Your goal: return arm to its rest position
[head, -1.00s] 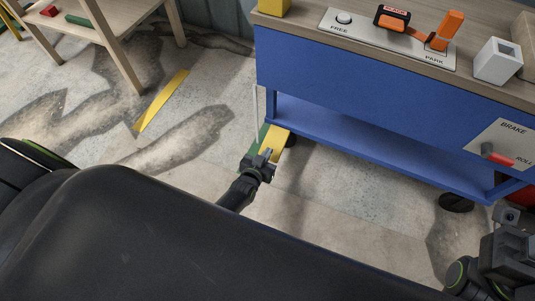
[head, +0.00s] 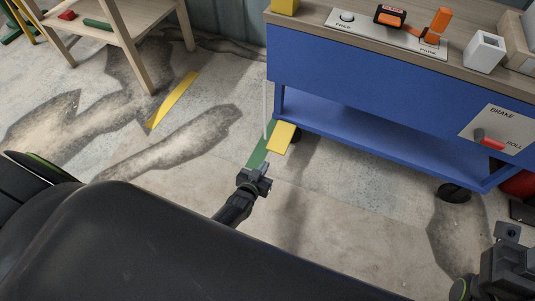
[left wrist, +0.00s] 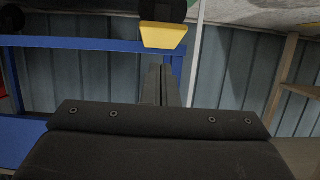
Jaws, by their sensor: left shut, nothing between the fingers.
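My left gripper (head: 262,178) is in the lower middle of the head view, in front of the blue cart and above the concrete floor. It is shut and empty. In the left wrist view its closed fingers (left wrist: 158,85) point toward the blue cart frame (left wrist: 70,43). My right arm shows only partly at the lower right corner of the head view, and its fingertips cannot be made out.
The blue cart (head: 350,80) stands at the upper right, with a brake lever (head: 488,141) on its side. A yellow wedge (head: 280,138) lies by its near wheel. A wooden shelf (head: 135,20) stands at upper left.

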